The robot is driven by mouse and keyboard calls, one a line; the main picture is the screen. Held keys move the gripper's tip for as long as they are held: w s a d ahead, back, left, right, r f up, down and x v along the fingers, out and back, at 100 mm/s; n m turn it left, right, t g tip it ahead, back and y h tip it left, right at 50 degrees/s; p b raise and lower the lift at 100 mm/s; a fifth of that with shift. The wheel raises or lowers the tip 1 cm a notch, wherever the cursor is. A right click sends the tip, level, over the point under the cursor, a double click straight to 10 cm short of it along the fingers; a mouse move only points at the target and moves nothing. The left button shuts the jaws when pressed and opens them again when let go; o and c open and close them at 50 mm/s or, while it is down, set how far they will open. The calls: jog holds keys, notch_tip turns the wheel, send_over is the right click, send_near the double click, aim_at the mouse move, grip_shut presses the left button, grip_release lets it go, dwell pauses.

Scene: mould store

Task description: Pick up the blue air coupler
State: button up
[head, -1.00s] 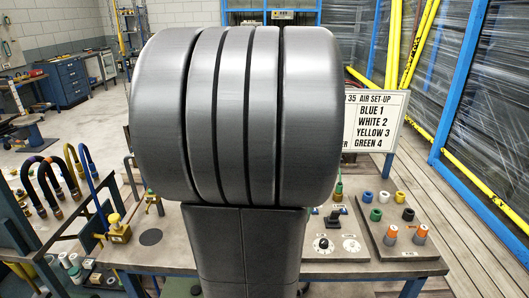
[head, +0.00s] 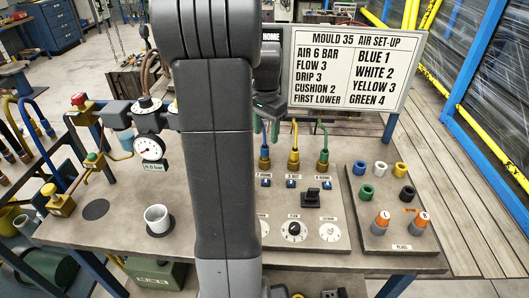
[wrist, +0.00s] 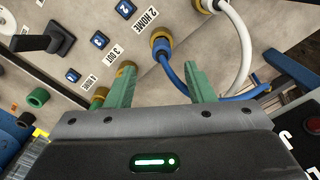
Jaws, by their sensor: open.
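The blue air coupler (wrist: 163,46), with a yellow-brown collar and a blue hose, sits upright on the panel by the label 2 HOME. It also shows in the head view (head: 265,158), beside my arm. In the wrist view my gripper (wrist: 159,70) is open and empty, its two green fingers apart, with the coupler between and beyond the tips. A yellow coupler (head: 293,159) and a green coupler (head: 323,158) stand to its right in the head view. A white hose (wrist: 240,45) rises from the neighbouring port in the wrist view.
The sign (head: 348,68) stands behind the couplers and lists BLUE 1. A tray (head: 400,243) on the right holds coloured rings and orange-topped plugs. A gauge (head: 149,147) and white cup (head: 157,218) are on the left of the bench. My arm hides the bench's middle.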

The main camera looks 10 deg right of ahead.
aim_at(265, 145)
jog(key=f, duration=0.7)
jog(key=shift+a+f, duration=0.15)
jog(key=shift+a, duration=0.05)
jog(key=shift+c, duration=0.4)
grip_shut()
